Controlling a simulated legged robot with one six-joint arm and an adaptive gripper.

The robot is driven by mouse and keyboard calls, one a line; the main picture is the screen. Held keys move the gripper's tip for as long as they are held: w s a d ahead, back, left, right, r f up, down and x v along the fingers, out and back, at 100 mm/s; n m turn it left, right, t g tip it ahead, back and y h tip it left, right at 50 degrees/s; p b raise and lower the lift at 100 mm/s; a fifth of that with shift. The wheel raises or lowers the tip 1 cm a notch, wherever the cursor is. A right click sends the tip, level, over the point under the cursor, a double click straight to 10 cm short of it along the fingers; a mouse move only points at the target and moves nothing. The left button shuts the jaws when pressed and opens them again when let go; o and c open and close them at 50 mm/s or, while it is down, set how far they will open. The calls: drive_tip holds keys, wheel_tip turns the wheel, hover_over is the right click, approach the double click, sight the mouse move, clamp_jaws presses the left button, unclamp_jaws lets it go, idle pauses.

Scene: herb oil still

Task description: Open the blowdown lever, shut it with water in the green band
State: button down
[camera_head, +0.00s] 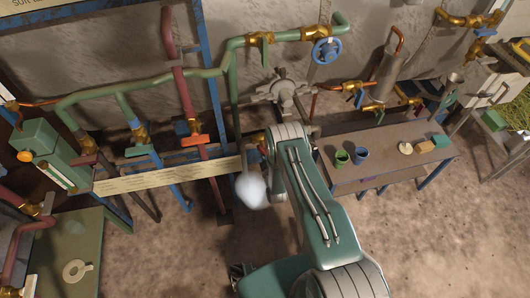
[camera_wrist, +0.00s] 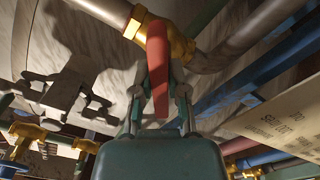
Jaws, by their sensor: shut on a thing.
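In the wrist view, the red blowdown lever (camera_wrist: 157,60) hangs from a brass valve (camera_wrist: 176,42) on a metal pipe. My gripper (camera_wrist: 161,95) is shut on the lever, with one finger on each side. In the head view my arm hides the gripper and this lever. A pale white cloud or blob (camera_head: 251,190) shows beside my arm, below the end of the long sign. A narrow gauge (camera_head: 57,175) is on the green box at the left; its water level and green band are too small to read.
A long lettered sign (camera_head: 165,177) lies left of my arm. Another red-orange lever (camera_head: 191,140) is on a red pipe above it. A table (camera_head: 345,185) with green and blue cups stands at the right. Bare floor (camera_head: 420,240) is free at the lower right.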

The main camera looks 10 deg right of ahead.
drive_tip(key=shift+a+n, duration=0.1)
drive_tip(key=shift+n, duration=1)
drive_tip(key=c, duration=0.6)
unclamp_jaws()
drive_tip(key=shift+w+a, duration=0.1)
drive_tip(key=shift+c, duration=0.2)
drive_tip(key=s, duration=1.2)
